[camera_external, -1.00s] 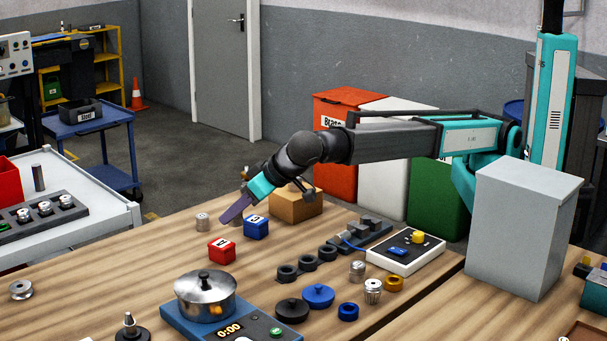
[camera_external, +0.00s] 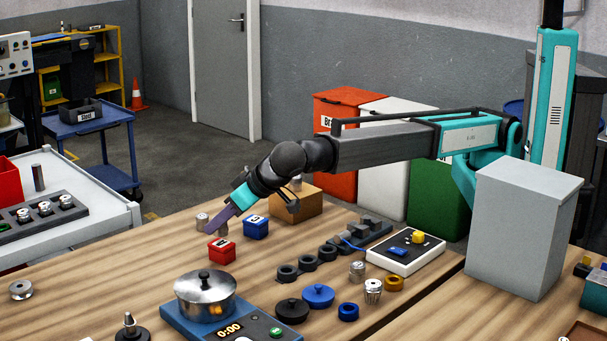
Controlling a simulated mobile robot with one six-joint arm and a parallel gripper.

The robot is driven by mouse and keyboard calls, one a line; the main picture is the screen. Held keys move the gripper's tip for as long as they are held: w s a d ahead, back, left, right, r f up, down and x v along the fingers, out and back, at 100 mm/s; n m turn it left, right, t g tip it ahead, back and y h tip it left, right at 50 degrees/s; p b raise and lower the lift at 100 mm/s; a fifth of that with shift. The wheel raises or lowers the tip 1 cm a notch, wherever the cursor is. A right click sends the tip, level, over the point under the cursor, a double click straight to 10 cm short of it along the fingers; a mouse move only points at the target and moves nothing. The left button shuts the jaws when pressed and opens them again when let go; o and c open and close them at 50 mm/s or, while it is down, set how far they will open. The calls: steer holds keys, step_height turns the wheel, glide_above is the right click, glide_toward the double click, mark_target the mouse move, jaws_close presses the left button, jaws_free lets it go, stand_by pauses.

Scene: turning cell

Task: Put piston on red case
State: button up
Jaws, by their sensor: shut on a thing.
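The red case (camera_external: 222,251) is a small red block with a white label, standing on the wooden table. My gripper (camera_external: 221,220) is just above it, angled down from the right, its purple fingers shut on a small metallic piston (camera_external: 221,230). The fingers partly hide the piston, and I cannot tell whether it touches the case top.
A blue case (camera_external: 256,228) stands right of the red one, with a cardboard-coloured box (camera_external: 297,204) behind. A pot (camera_external: 205,294) on a blue scale stands in front. Black rings, knurled metal parts (camera_external: 373,291) and a white panel (camera_external: 405,253) lie to the right.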

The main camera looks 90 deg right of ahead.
steer(key=shift+f, duration=1.15)
steer(key=shift+f, duration=0.15)
steer(key=o, duration=1.1)
steer(key=shift+s+r, duration=0.1)
steer(key=shift+r, duration=0.15)
steer(key=b+v, duration=0.1)
steer(key=v, duration=1)
steer(key=shift+s+r+b, duration=0.25)
steer(key=shift+r+b, duration=0.1)
steer(key=shift+b, duration=0.05)
steer(key=shift+a, duration=0.15)
